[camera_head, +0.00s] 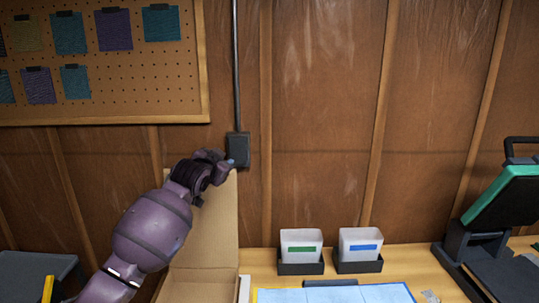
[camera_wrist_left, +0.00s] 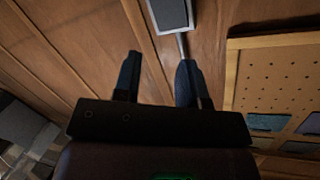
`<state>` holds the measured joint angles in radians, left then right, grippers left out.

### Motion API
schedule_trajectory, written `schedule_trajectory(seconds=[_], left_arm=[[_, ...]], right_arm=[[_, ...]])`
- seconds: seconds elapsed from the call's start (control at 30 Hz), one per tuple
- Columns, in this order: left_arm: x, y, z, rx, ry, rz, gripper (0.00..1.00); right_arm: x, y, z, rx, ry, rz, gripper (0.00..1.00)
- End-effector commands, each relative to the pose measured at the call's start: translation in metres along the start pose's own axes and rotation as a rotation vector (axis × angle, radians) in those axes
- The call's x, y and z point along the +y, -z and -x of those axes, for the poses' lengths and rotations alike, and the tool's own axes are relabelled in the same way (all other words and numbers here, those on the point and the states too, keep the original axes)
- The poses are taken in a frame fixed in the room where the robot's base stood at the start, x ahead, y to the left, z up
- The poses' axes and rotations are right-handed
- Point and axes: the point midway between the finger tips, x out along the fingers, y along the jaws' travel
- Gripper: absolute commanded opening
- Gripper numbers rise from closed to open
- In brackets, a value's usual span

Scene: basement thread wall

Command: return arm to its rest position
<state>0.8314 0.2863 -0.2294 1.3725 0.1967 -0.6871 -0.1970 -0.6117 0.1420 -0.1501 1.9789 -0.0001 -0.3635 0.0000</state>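My left arm comes in from the lower left in the head view, and its gripper (camera_head: 229,162) is up at the wooden wall, in front of or close to a dark wall box (camera_head: 238,149). In the left wrist view the two dark fingers of my left gripper (camera_wrist_left: 160,68) stand apart with nothing between them. The wall box (camera_wrist_left: 171,14) shows just beyond the fingertips there; I cannot tell whether they touch it. My right gripper is in neither view.
An open cardboard box (camera_head: 213,230) stands beside and behind my left arm. Two labelled bins (camera_head: 301,245) (camera_head: 360,245) and a blue mat (camera_head: 335,294) are on the bench. A pegboard (camera_head: 110,92) hangs upper left. A green-and-black device (camera_head: 497,205) stands right.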

Motion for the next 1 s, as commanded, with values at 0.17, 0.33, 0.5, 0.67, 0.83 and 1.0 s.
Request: schedule_trajectory(seconds=[0.17, 0.33, 0.5, 0.67, 0.83, 1.0], left_arm=[[0.029, -0.057, 0.036, 0.066, 0.017, 0.105, 0.38], [0.052, -0.107, 0.075, 0.100, 0.036, 0.188, 0.38], [0.073, -0.157, 0.120, 0.107, 0.059, 0.254, 0.38], [0.092, -0.205, 0.165, 0.083, 0.081, 0.298, 0.38], [0.113, -0.256, 0.217, 0.020, 0.104, 0.331, 0.38], [0.136, -0.310, 0.273, -0.085, 0.121, 0.369, 0.38]], right_arm=[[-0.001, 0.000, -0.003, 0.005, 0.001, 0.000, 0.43], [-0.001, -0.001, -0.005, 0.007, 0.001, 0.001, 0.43], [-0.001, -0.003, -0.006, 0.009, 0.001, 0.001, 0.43], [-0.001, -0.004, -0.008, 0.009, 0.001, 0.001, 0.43], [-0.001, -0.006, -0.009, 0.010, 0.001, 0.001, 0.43], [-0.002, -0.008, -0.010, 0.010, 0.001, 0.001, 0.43]])
